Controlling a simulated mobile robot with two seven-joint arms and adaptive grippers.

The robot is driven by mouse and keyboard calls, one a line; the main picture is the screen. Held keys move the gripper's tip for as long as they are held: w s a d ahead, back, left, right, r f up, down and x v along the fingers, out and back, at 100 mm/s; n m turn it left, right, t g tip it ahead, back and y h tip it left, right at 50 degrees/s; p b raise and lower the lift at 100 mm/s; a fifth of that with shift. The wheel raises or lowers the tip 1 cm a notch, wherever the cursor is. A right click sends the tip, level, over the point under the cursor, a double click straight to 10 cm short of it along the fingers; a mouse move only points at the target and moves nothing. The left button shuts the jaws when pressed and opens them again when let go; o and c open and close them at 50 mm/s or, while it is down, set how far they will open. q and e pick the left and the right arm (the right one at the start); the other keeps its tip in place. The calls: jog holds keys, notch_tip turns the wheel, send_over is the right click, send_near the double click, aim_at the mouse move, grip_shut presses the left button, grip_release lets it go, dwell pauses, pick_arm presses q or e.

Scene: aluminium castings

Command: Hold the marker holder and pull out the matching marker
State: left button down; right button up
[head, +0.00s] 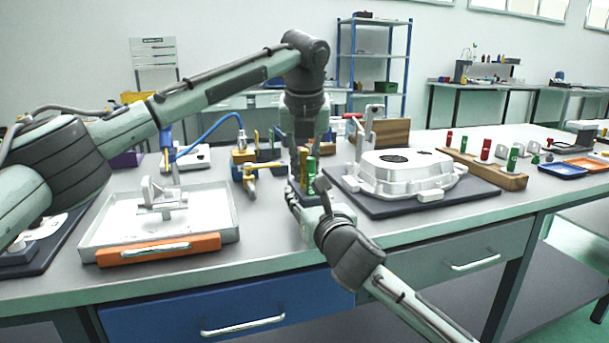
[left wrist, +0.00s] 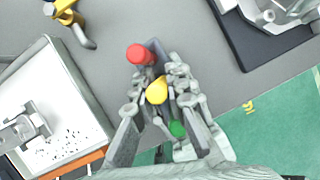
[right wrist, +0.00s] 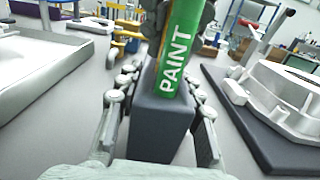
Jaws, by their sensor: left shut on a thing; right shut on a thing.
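The dark grey marker holder (right wrist: 160,128) stands on the bench between the fingers of my right gripper (right wrist: 160,92), which is shut on it from the front. A green marker (right wrist: 178,45) lettered PAINT stands upright at the holder's near end. A yellow marker (left wrist: 157,91) is in the middle and a red marker (left wrist: 139,54) at the far end, both seen from above in the left wrist view. My left gripper (head: 303,150) points down from above, shut on the yellow marker. I cannot tell whether the yellow marker is raised.
A white casting (head: 400,170) on a dark mat is close to the right. A metal tray (head: 225,215) with an orange-handled front is to the left. A yellow clamp (head: 250,175) stands behind left. A wooden rack (head: 510,180) with red and green cylinders is further right.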

pick_arm(q)
notch_tip(320, 180, up, 10)
jog(key=shift+f, duration=0.25)
pick_arm(e)
jog(key=o, duration=1.3)
jog(key=v, duration=1.2)
